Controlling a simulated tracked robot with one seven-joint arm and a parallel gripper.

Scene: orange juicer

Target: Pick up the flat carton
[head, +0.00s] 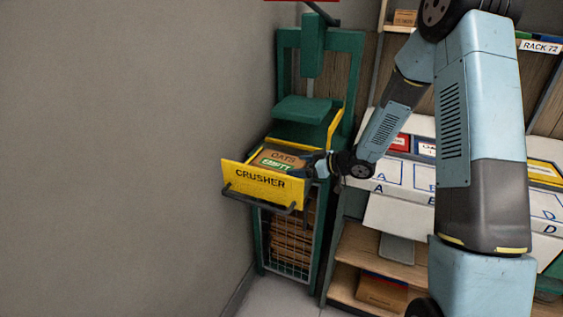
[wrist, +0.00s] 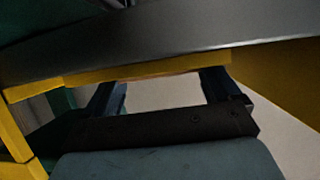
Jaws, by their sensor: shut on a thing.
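The brown carton (head: 284,156), with the words OATS and EMPTY on its top, lies in the open yellow crusher drawer (head: 239,181). My gripper (head: 314,164) reaches in from the right and is shut on the carton's right side. In the wrist view my gripper (wrist: 165,78) has its two fingers wide apart, with only a thin brown edge of the carton (wrist: 170,76) showing between them. Most of the carton is hidden there by the yellow and dark grey parts in front.
The green crusher frame (head: 350,58) stands behind the drawer, its press plate (head: 303,108) above. Several flattened cartons (head: 290,245) fill the cage below. A shelf rack with a lettered white board (head: 399,212) stands to the right. A grey wall (head: 120,150) is at left.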

